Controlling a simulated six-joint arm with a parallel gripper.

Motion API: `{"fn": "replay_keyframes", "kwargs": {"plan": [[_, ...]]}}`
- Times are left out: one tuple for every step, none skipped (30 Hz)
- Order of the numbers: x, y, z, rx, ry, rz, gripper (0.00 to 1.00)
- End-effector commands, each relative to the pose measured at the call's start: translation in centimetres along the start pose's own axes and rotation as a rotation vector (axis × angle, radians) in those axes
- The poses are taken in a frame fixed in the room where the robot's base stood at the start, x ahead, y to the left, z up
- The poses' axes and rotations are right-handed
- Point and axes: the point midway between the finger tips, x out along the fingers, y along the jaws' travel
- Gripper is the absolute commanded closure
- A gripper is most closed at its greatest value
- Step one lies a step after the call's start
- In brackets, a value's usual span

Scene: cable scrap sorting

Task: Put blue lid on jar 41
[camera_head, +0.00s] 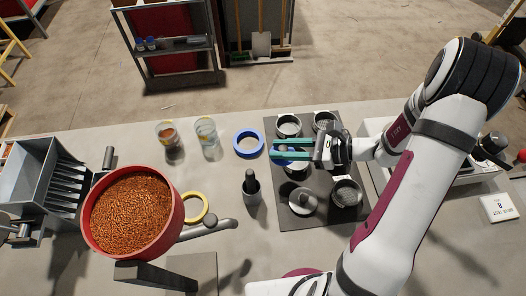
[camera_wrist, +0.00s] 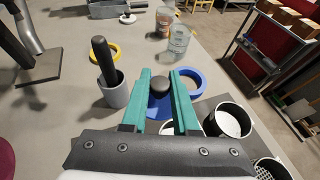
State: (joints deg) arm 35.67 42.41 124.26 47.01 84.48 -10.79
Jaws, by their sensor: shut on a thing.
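My gripper (camera_head: 273,150) has green fingers and is over the left part of the dark mat. In the wrist view its fingers (camera_wrist: 160,80) are shut on the black knob of the blue lid (camera_wrist: 153,112). The lid's blue disc shows below and between the fingers; in the head view only a little blue (camera_head: 283,160) shows there. Two clear jars stand to the left on the table: one (camera_head: 169,137) with copper-coloured contents, one (camera_head: 206,133) looking nearly clear. Both show far off in the wrist view (camera_wrist: 165,20), (camera_wrist: 179,42). I cannot read which is jar 41.
A blue ring (camera_head: 248,143) lies between the jars and mat, a yellow ring (camera_head: 194,207) farther left. A mortar with pestle (camera_head: 252,190) stands in front. Several metal cups and sieves (camera_head: 346,192) stand on the mat (camera_head: 320,217). A red pan of copper granules (camera_head: 133,213) is at left.

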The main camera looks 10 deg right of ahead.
Motion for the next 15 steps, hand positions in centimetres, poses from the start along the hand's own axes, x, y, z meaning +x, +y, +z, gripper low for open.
{"fn": "replay_keyframes", "kwargs": {"plan": [[0.1, -0.3, 0.2, -0.002, 0.000, 0.003, 1.00], [0.5, -0.6, 0.4, -0.003, 0.000, 0.006, 1.00], [1.2, -1.1, 0.7, -0.005, 0.000, 0.009, 1.00], [2.0, -1.6, 1.0, -0.005, 0.000, 0.012, 1.00], [2.9, -2.1, 1.4, -0.007, 0.000, 0.015, 1.00], [4.4, -2.8, 2.1, -0.009, -0.001, 0.019, 1.00], [5.6, -3.3, 2.7, -0.009, 0.000, 0.020, 1.00], [6.8, -3.8, 3.4, -0.011, 0.000, 0.020, 1.00], [8.6, -4.3, 4.3, -0.011, -0.001, 0.021, 1.00], [9.9, -4.6, 5.2, -0.011, -0.001, 0.021, 1.00], [11.4, -4.9, 6.1, -0.012, -0.001, 0.021, 1.00], [13.4, -5.0, 7.4, -0.011, -0.002, 0.020, 1.00], [14.9, -5.1, 8.5, -0.010, -0.002, 0.018, 1.00], [16.4, -5.0, 9.6, -0.010, -0.002, 0.018, 1.00], [18.4, -4.8, 11.1, -0.008, -0.002, 0.016, 1.00]]}}
